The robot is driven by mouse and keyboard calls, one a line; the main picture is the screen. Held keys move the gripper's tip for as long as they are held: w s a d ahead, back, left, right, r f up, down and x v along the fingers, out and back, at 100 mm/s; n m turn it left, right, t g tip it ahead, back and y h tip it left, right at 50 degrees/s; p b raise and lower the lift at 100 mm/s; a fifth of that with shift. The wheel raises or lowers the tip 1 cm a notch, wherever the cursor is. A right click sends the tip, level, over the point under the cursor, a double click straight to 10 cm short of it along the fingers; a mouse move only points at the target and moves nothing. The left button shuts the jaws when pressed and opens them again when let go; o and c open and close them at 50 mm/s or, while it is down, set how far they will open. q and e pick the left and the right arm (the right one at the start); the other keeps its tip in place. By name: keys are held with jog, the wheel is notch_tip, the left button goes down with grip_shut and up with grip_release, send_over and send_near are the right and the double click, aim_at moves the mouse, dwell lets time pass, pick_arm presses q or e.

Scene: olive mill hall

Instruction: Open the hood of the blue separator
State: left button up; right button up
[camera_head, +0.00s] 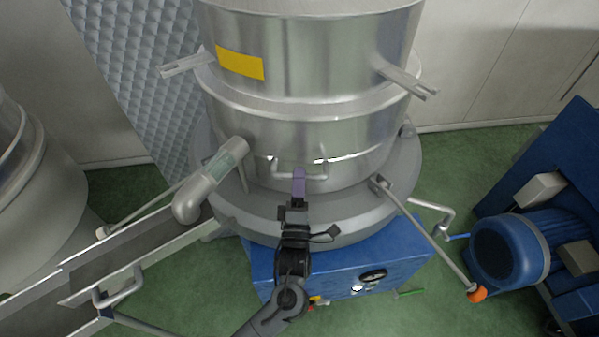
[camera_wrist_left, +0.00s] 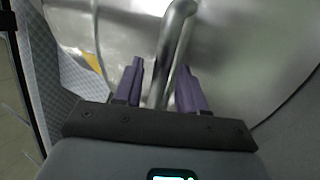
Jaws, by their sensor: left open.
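The separator stands in the middle of the head view, with a blue base (camera_head: 405,246) under a wide grey rim. Its shiny steel hood (camera_head: 320,125) sits upright over the rim and looks shut. A bent steel bar handle (camera_head: 323,170) is on the front of the hood. My left gripper (camera_head: 299,176) is at this handle, its purple fingers pointing at the hood. In the left wrist view the fingers of the left gripper (camera_wrist_left: 160,78) are apart, with the handle bar (camera_wrist_left: 174,38) running between them. I cannot tell whether they touch it. My right gripper is not in view.
A grey pipe (camera_head: 210,180) and a sloping chute (camera_head: 135,250) are at the left. A rod with an orange knob (camera_head: 476,293) sticks out at the right front. A blue motor (camera_head: 510,248) stands farther right.

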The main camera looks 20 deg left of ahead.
pick_arm(q)
jog(key=shift+w+a+r, duration=0.2)
jog(key=shift+w+r, duration=0.05)
jog(key=shift+w, duration=0.3)
jog(key=shift+c, duration=0.4)
grip_shut()
